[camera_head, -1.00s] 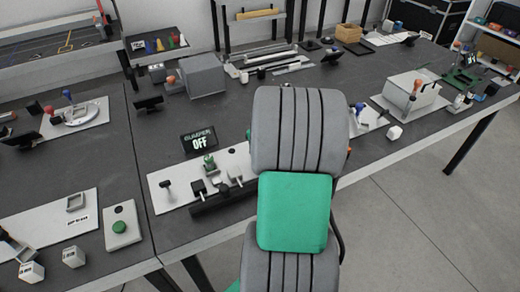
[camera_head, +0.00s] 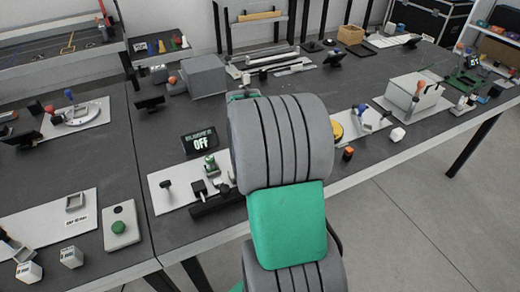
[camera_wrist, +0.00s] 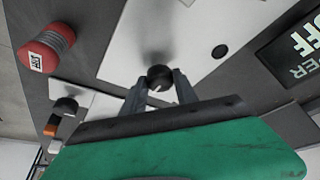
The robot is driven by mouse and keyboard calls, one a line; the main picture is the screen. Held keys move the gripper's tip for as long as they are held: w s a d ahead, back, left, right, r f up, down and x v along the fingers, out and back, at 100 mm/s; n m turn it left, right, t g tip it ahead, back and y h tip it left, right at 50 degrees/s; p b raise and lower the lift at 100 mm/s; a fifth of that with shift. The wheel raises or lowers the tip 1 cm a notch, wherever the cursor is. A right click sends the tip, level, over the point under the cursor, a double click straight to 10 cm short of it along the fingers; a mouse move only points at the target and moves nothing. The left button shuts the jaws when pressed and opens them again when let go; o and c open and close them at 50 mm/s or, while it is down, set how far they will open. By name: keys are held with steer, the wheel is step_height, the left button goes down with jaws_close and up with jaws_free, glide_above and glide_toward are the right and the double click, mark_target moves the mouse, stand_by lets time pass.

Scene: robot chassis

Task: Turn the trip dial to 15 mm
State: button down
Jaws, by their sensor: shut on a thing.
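In the wrist view a small round black dial knob (camera_wrist: 160,77) with a white mark stands on a pale plate (camera_wrist: 120,60). My gripper (camera_wrist: 160,88) has its two grey fingers closed on either side of this knob. No millimetre scale can be read around it. A black display (camera_head: 200,141) reads OFF on the bench, and it also shows at the right of the wrist view (camera_wrist: 296,45). In the head view my arm hides the gripper and the knob.
A red cylinder with a label (camera_wrist: 46,48) and a dark knob (camera_wrist: 66,107) are at the left of the wrist view. In the head view a white plate with small fixtures (camera_head: 170,197) lies left of my arm. An orange-topped piece (camera_head: 348,153) stands near the bench edge.

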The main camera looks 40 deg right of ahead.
steer(key=shift+m, duration=0.3)
steer(key=c, duration=0.9)
jaws_free()
steer(key=shift+c, duration=0.2)
steer(key=v, duration=0.7)
steer(key=shift+a+r, duration=0.2)
steer(key=shift+r, duration=0.2)
